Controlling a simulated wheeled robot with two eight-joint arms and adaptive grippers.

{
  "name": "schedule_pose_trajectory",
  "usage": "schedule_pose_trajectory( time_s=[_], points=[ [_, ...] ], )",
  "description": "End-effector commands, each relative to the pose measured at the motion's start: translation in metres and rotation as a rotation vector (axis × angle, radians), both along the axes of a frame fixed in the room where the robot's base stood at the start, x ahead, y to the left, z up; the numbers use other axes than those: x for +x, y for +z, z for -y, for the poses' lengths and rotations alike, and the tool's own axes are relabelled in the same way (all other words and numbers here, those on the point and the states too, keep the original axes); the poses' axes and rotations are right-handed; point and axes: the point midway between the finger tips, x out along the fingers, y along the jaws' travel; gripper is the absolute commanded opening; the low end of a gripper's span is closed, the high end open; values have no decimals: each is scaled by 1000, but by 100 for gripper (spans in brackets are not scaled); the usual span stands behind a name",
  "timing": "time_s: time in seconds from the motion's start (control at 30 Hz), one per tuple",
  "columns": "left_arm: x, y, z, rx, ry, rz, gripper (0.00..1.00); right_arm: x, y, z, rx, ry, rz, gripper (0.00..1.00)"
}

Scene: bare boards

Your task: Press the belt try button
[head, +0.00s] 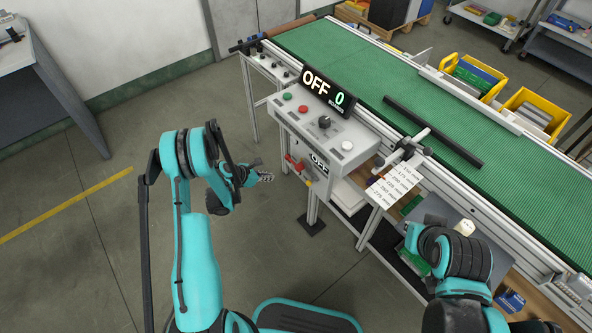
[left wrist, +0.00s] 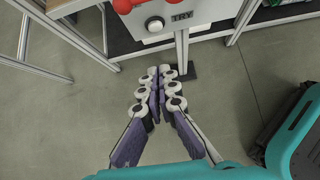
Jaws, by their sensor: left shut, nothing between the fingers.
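A grey panel marked TRY (left wrist: 195,22) with a round white button (left wrist: 155,23) shows at the top of the left wrist view. Red parts (left wrist: 123,5) sit just left of and above that button. In the head view, red parts (head: 294,163) show under the control box (head: 325,128); I cannot make out the TRY button there. My left gripper (head: 266,177) is shut and empty, left of the stand and apart from it. In the left wrist view its fingertips (left wrist: 160,70) are together below the button in the picture, not touching it. My right gripper's fingers do not show.
The box carries an OFF 0 display (head: 328,91), green (head: 287,96) and red (head: 303,109) buttons, a black knob (head: 324,121) and another white button (head: 347,145). A green conveyor belt (head: 440,100) runs behind. The floor (head: 100,240) at left is clear.

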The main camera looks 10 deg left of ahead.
Motion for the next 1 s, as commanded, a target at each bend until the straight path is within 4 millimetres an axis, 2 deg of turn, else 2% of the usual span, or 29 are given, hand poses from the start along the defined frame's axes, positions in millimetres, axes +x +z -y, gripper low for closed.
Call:
schedule_pose_trajectory(
  time_s=[0.1,0.43,0.63,0.87,0.9,1.0],
  points=[
    [-2,-8,-1,-22,20,-9,0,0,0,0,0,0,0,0],
    [-2,-9,-1,-23,21,-11,0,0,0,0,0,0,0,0],
    [6,-16,6,-23,19,-11,0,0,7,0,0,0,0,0],
    [29,-45,24,-23,18,-10,0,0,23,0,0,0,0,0],
    [34,-55,28,-23,17,-10,0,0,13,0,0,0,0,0],
    [46,-73,37,-22,18,-10,0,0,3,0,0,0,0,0]
  ],
)
